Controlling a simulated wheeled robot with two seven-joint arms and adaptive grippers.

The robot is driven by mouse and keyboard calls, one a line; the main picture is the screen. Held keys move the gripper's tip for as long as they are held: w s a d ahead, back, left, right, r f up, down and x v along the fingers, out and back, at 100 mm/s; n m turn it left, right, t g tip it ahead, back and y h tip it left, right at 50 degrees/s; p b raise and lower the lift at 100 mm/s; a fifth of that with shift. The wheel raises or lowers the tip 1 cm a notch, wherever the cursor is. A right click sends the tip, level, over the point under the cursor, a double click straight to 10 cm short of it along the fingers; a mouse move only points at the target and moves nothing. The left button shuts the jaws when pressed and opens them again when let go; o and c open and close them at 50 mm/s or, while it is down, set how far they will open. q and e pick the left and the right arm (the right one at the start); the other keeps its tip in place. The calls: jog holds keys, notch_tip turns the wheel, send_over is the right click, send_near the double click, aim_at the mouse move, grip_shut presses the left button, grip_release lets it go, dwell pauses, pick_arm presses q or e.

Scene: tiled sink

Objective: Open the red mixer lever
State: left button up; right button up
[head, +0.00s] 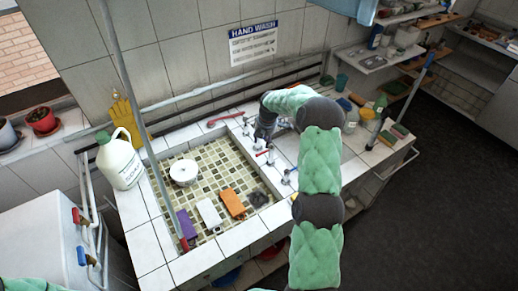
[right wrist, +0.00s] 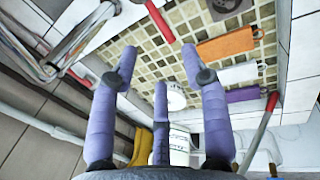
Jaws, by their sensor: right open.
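In the head view a small red lever (head: 260,152) sits on the chrome fittings at the sink's right side, just below my right gripper (head: 264,127). The gripper's fingertips are dark there and partly hidden by its wrist. In the right wrist view my right gripper (right wrist: 160,58) has its purple fingers spread with nothing between them. A red bar (right wrist: 158,20) comes in from the top edge, beyond the fingertips, apart from them. I cannot tell for sure whether it is the same lever. My left gripper is not in view.
A blue-handled fitting (head: 289,175) sits nearby. A red-handled tool (head: 226,117) lies along the back ledge.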

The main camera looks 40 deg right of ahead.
aim_at(264, 152)
jog(key=f, duration=0.3)
jog(key=w+f, duration=0.1)
jog(key=f, duration=0.2)
jog(key=w+f, duration=0.1)
jog(key=f, duration=0.2)
jog(key=shift+d, duration=0.1)
jog(key=shift+s, duration=0.1)
jog(key=shift+r, duration=0.1)
grip_shut()
